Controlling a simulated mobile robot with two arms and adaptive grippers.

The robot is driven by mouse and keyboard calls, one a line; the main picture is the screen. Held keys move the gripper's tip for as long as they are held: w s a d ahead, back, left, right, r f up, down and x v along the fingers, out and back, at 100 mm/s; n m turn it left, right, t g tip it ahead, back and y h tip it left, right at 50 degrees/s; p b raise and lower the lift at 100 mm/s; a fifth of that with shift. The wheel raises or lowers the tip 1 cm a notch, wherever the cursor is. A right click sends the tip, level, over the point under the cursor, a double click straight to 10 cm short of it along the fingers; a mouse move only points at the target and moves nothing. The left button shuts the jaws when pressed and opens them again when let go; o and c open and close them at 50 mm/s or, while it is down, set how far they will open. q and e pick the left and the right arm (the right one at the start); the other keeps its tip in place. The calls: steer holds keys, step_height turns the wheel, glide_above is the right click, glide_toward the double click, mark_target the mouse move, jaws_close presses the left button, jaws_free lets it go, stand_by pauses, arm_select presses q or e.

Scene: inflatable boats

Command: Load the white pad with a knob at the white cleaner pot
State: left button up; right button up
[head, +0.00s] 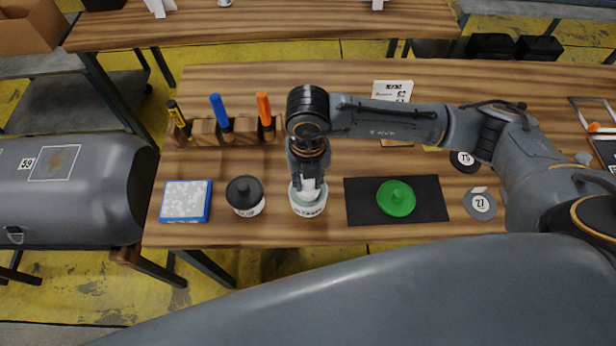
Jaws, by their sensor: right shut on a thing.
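The white cleaner pot (308,210) stands near the front edge of the wooden table, with dark lettering on its front. My right gripper (308,187) points down right over the pot and is shut on the white pad with a knob. The pad is mostly hidden by the gripper, with only pale bits showing at the pot's mouth. I cannot tell whether the pad touches the inside of the pot. My left gripper is not in view.
A white pot with a black lid (245,194) and a blue-edged tray (186,201) stand to the left. A green knobbed pad (396,198) lies on a black mat (432,198) to the right. A wooden rack (205,133) with markers stands behind. A grey boat tube (400,295) fills the front.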

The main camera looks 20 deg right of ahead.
steer(key=shift+f+b, duration=0.35)
steer(key=shift+f, duration=0.05)
stand_by(0.5)
steer(key=shift+s+f, duration=0.1)
stand_by(1.2)
step_height(320, 180, up, 2)
steer(key=shift+p, duration=0.45)
steer(key=shift+r+p, duration=1.45)
steer(key=shift+r, duration=1.1)
